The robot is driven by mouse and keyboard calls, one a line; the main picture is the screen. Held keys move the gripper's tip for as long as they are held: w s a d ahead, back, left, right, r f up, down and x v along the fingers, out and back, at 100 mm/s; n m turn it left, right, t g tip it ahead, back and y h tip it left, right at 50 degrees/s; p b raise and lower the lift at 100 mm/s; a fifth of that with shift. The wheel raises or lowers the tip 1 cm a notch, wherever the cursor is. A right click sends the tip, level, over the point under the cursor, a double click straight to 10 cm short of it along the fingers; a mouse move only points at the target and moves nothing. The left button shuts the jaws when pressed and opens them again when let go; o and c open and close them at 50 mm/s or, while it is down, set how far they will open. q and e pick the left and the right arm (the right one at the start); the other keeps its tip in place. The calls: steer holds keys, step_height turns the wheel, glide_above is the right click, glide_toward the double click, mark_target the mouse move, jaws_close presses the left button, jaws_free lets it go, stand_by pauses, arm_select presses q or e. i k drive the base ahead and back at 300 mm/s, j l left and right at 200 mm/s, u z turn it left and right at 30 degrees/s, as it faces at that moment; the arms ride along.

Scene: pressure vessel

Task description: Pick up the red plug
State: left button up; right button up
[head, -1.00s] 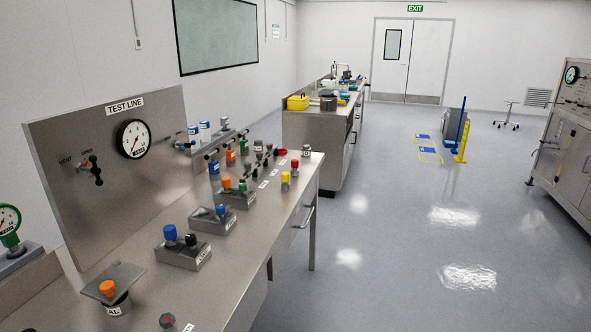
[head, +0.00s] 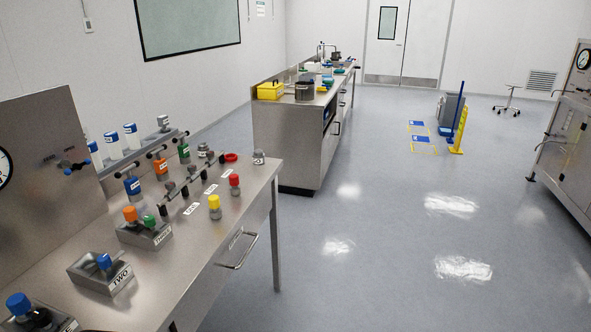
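The red plug (head: 234,184) stands upright on the steel bench (head: 212,235) near its right edge. It has a red cap on a grey body. A similar yellow-capped plug (head: 214,206) stands just in front of it and to the left, apart from it. Neither of my grippers shows in the head view.
Labelled blocks with blue, orange and green caps (head: 146,230) line the bench's left part. A manifold with small valves (head: 185,185) and a red ring (head: 231,157) lie behind. A drawer handle (head: 238,252) juts from the bench front. The floor to the right (head: 390,240) is clear.

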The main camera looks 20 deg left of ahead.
mark_target(235, 190)
steer(key=i+l+u, duration=0.15)
steer(key=i, duration=0.45)
steer(key=i+l+u, duration=0.2)
steer(key=i, duration=0.4)
steer(key=i+u, duration=0.25)
steer(key=u, duration=0.2)
steer(key=i+l+u, duration=0.15)
steer(key=u, duration=0.35)
steer(key=i+l+u, duration=0.25)
steer(key=u, duration=0.2)
steer(key=i+l+u, duration=0.2)
steer(key=u, duration=0.25)
steer(key=i+l+u, duration=0.15)
steer(key=l+u, duration=0.15)
steer(key=u, duration=0.2)
steer(key=i+l+u, duration=0.1)
steer(key=l+u, duration=0.6)
steer(key=u, duration=0.2)
steer(key=l+u, duration=0.5)
steer(key=i+j, duration=0.05)
steer(key=j, duration=0.05)
